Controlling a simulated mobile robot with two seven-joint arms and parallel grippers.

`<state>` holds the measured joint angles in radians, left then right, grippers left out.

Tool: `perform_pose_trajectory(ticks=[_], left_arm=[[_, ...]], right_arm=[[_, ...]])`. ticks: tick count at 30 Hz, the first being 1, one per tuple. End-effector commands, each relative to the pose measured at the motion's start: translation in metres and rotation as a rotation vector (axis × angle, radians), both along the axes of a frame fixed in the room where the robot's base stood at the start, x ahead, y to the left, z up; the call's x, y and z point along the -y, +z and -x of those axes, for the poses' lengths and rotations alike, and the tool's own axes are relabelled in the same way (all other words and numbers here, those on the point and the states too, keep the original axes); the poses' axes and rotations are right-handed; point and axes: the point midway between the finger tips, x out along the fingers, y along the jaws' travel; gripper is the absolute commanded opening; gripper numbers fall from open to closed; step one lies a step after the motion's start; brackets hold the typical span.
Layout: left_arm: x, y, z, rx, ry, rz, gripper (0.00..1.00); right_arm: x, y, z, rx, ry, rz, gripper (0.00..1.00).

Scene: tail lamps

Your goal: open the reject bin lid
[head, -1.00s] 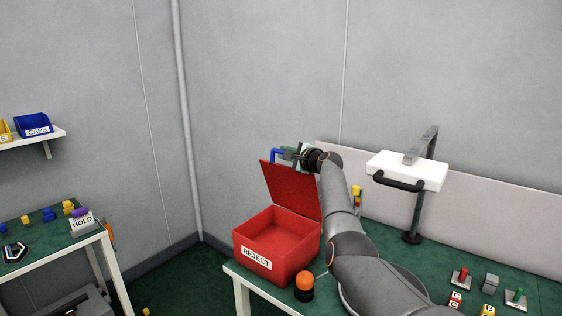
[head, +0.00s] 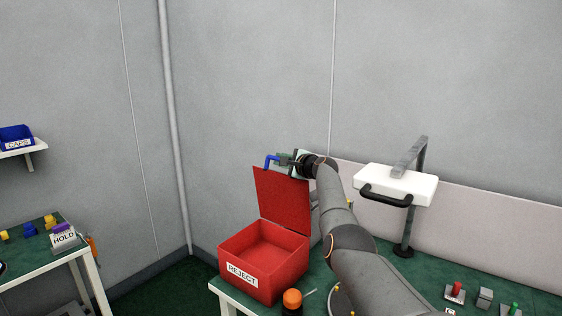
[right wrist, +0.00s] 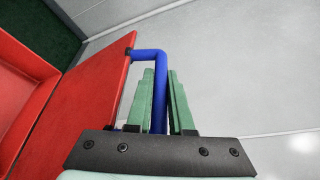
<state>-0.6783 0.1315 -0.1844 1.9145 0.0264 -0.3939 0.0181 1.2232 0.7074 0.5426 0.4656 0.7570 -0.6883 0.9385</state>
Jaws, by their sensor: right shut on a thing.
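The red reject bin (head: 262,285) stands on the corner of the green-topped table, with a white REJECT label on its front. Its red lid (head: 283,199) stands up, about upright, at the back, and the inside of the bin shows empty. A blue handle (head: 268,161) sits at the lid's top edge. My right gripper (head: 284,160) is shut on this handle. In the right wrist view the green fingers (right wrist: 161,100) lie on either side of the blue handle (right wrist: 158,75), beside the red lid (right wrist: 95,105). My left gripper is not in view.
An orange-capped object (head: 292,300) stands right in front of the bin. A white lamp head with a black handle (head: 396,186) stands on the table at right. A side table with a HOLD box (head: 64,237) is at left. Grey walls stand close behind.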

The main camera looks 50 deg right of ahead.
Motion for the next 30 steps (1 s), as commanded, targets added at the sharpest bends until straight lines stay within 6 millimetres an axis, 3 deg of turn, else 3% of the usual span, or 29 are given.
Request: perform_pose_trajectory(ticks=[1,2,9,19,24,30], left_arm=[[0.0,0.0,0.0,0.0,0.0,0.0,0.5],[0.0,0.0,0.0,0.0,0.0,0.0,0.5],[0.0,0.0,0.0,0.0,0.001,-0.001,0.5],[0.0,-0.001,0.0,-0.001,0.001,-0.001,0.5],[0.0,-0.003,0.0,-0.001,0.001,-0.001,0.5],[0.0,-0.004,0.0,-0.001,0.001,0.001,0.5]], right_arm=[[0.0,0.0,0.0,-0.001,0.001,0.002,0.0],[0.0,0.0,0.0,-0.001,0.001,0.002,0.23],[0.0,0.0,0.0,-0.001,0.0,0.0,0.5],[0.0,0.005,0.0,0.002,0.0,-0.001,0.5],[0.0,0.031,0.0,0.005,0.0,0.002,0.5],[-0.006,0.047,0.008,0.009,-0.003,0.006,0.5]])
